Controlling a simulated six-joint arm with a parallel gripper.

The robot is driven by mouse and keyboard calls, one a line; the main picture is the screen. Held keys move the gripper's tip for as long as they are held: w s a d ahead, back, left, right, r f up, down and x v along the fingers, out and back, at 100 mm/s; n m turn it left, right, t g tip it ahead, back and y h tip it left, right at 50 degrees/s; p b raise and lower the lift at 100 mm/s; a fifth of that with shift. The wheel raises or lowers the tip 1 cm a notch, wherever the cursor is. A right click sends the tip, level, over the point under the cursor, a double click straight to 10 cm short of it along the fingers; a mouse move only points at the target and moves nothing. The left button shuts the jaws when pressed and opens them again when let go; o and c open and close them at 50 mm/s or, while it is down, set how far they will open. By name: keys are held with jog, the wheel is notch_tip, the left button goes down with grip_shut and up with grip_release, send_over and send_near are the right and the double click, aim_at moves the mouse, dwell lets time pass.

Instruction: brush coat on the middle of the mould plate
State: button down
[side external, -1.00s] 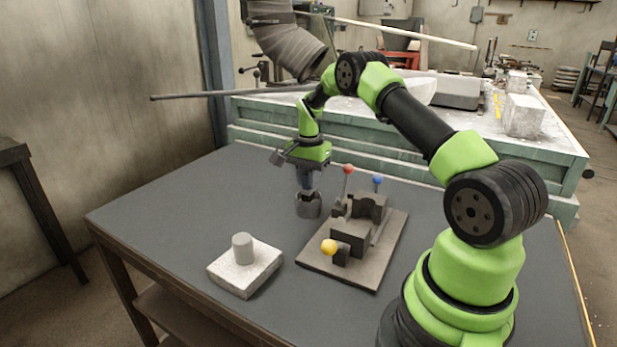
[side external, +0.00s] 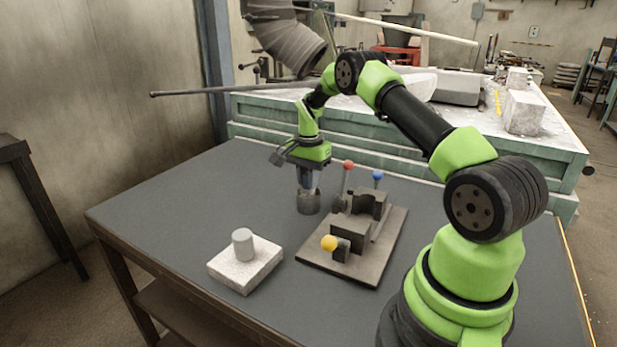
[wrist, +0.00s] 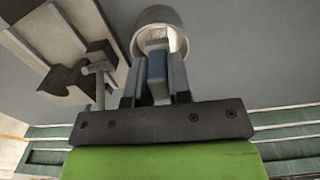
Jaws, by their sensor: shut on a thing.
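My gripper (side external: 307,180) points down over a grey round pot (side external: 308,203) on the table. In the wrist view, my gripper (wrist: 155,88) is shut on a blue-handled tool (wrist: 157,66), which looks like the brush. The tool's pale end reaches into the pot's mouth (wrist: 146,16); whether it touches the inside cannot be told. A dark plate (side external: 330,272) right of the pot carries grey mould-like blocks (side external: 352,228) and levers with red, blue and yellow knobs. It shows at the left in the wrist view (wrist: 28,45). Which part is the mould plate is unclear.
A pale square block (side external: 240,275) with an upright grey cylinder (side external: 243,243) stands at the front left. The table's left side is clear. A green workbench (side external: 400,130) with pale blocks stands behind the table's far edge.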

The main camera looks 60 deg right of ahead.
jog(key=shift+r, duration=3.75)
jog(key=s+a+r+n, duration=0.1)
jog(key=s+a+n, duration=0.2)
jog(key=s+n, duration=1.35)
jog(key=shift+n, duration=0.95)
jog(key=shift+w+d+f, duration=0.1)
jog(key=shift+w+f, duration=0.2)
jog(key=shift+f, duration=1.2)
jog(key=shift+w+a+f, duration=0.1)
jog(key=shift+w+f, duration=0.2)
jog(key=shift+f, duration=1.15)
jog(key=shift+w+d+f, duration=0.1)
jog(key=shift+w+f, duration=0.2)
jog(key=shift+f, duration=1.2)
jog(key=shift+f, duration=0.6)
